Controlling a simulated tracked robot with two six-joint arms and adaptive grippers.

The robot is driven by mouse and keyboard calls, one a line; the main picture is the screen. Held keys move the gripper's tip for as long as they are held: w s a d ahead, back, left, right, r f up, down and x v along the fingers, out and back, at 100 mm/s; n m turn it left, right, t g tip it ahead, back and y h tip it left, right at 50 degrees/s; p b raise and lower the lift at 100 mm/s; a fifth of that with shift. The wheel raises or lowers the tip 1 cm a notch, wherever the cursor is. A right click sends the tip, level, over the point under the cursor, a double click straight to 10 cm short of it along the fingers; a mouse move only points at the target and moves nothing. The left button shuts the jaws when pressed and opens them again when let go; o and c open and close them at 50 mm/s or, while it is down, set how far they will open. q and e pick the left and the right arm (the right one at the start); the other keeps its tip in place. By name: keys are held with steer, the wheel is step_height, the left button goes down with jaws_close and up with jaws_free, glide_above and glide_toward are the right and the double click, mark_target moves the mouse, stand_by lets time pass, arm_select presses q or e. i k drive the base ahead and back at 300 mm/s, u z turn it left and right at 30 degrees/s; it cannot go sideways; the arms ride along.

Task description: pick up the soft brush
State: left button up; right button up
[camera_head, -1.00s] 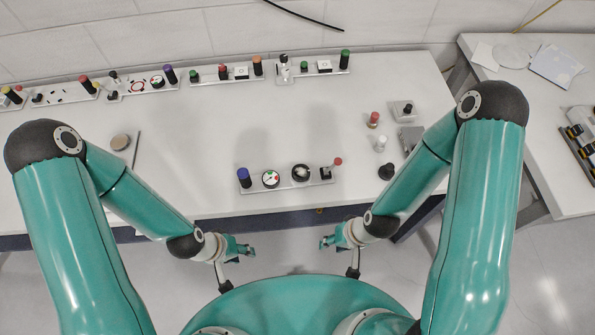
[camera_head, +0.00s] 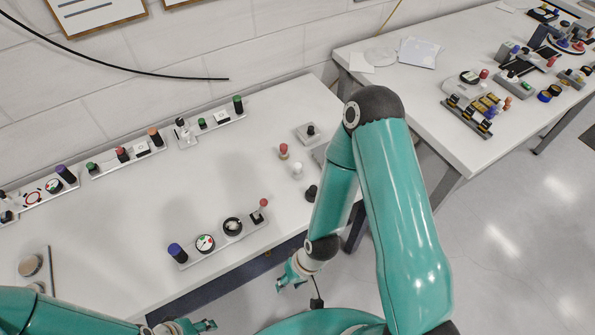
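I cannot pick out a soft brush for certain. A thin dark rod (camera_head: 51,268) lies at the left of the white table, next to a round tan disc (camera_head: 30,265); at this size I cannot tell whether the rod is a brush. My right gripper (camera_head: 289,285) is in front of the table's near edge, with its fingers apart and nothing seen between them. My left gripper (camera_head: 207,325) is at the bottom edge, partly cut off, and its fingers are too small to read. Both are well away from the rod.
A panel with knobs and a gauge (camera_head: 205,244) lies near the white table's (camera_head: 110,235) front edge. More knob panels (camera_head: 130,155) line its back. Small knobs (camera_head: 297,170) stand at its right. A second table (camera_head: 455,130) at the right holds several fixtures. The first table's middle is clear.

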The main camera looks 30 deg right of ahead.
mark_target(298, 174)
steer(key=z, duration=0.9)
steer(key=i, duration=0.15)
steer(key=u, duration=3.05)
steer(key=k, duration=1.65)
steer(key=z, duration=1.2)
steer(key=i, duration=0.65)
steer(key=u, duration=0.1)
